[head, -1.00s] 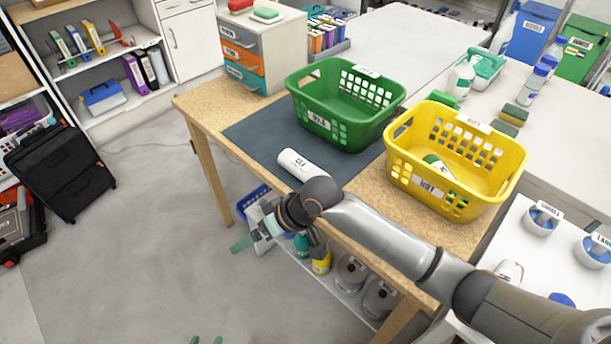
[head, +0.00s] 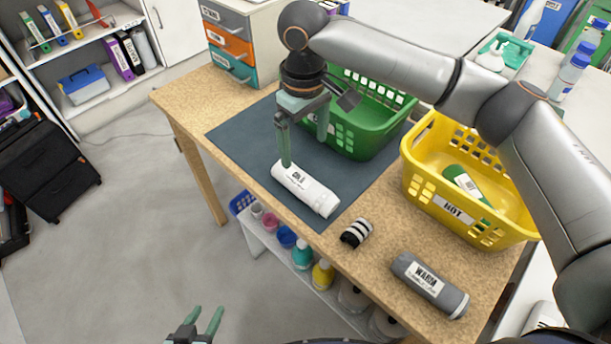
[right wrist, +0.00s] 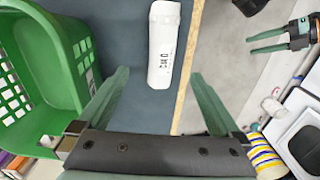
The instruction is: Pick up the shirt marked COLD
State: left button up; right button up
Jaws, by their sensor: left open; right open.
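The rolled white shirt marked COLD (head: 306,189) lies on the dark mat near the table's front edge. My right gripper (head: 305,150) is open and empty, pointing down over the mat. One finger overlaps the shirt's upper left end in the head view; I cannot tell if it touches. In the right wrist view the right gripper (right wrist: 158,75) has its fingers wide apart. My left gripper (head: 205,318) is open and empty, low in front of the table over the floor.
A yellow basket marked HOT (head: 455,212) holds a green roll (head: 466,184).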

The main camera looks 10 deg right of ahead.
send_over(306, 179)
notch_tip(306, 179, down, 5)
jog(key=shift+a+r, duration=0.1)
jog(key=shift+f+b, duration=0.45)
jog(key=shift+f, duration=2.65)
jog(key=c, duration=1.5)
